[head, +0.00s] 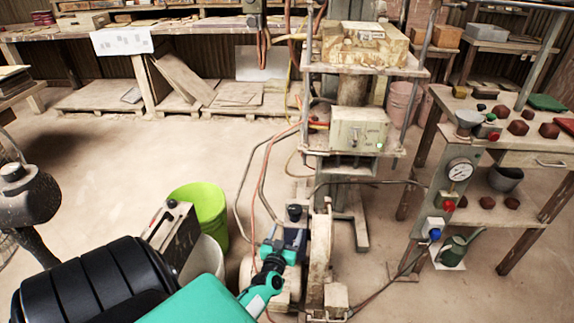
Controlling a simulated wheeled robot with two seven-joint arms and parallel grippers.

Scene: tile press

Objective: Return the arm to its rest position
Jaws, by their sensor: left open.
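My left arm comes in from the bottom left, with a black joint and teal links. It reaches toward the foot of the tile press (357,130). My left gripper (289,248) is small in the picture, low in front of the press, beside a black-knobbed part (294,212). Its fingers are hard to make out against the machine, but it is open. I see nothing held in it. I cannot tell whether it touches the machine. My right gripper is out of view.
Hoses hang left of the press. The floor (120,175) at left centre is clear.

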